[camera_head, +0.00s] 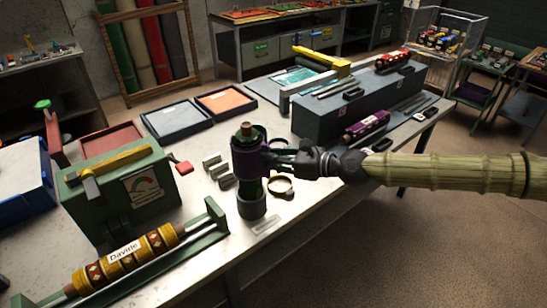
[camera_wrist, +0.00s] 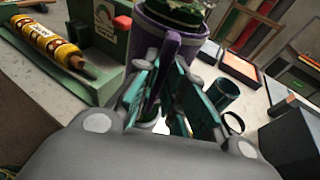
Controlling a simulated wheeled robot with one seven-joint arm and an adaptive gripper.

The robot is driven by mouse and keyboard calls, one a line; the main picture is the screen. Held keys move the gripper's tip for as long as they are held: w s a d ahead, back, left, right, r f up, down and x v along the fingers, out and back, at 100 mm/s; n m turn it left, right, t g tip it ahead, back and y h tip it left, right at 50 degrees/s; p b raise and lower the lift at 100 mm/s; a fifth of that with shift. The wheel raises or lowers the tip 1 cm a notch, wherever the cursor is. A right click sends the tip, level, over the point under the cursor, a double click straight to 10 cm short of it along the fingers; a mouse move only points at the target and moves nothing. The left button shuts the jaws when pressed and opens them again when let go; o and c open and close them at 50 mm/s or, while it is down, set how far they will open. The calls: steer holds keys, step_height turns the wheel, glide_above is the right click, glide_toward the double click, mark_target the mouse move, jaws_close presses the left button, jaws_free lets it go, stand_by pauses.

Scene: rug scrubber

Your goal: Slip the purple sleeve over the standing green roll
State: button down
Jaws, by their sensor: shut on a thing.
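The green roll (camera_head: 246,131) stands upright with its lower end in a dark round base (camera_head: 252,205). The purple sleeve (camera_head: 243,164) is around the roll partway up. Green shows below the sleeve, and the roll's dark green top with a brown tip shows above it. My gripper (camera_head: 272,156) comes in from the right and is shut on the sleeve's side. In the wrist view, my gripper (camera_wrist: 165,88) has a purple tab of the sleeve (camera_wrist: 178,40) between its fingers. The roll's top (camera_wrist: 190,10) shows inside the sleeve's rim; the lower roll is hidden there.
A green box with a gauge (camera_head: 125,190) and a yellow patterned roller (camera_head: 125,255) stand at left. Small grey blocks (camera_head: 218,168) lie left of the roll, and a brass ring (camera_head: 280,186) lies to its right. A long dark block (camera_head: 335,115) stands behind right.

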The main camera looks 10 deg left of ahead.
steer(key=shift+f+b, duration=3.1)
steer(key=shift+f, duration=1)
steer(key=c, duration=1.4)
jaws_free()
steer(key=shift+d, duration=0.1)
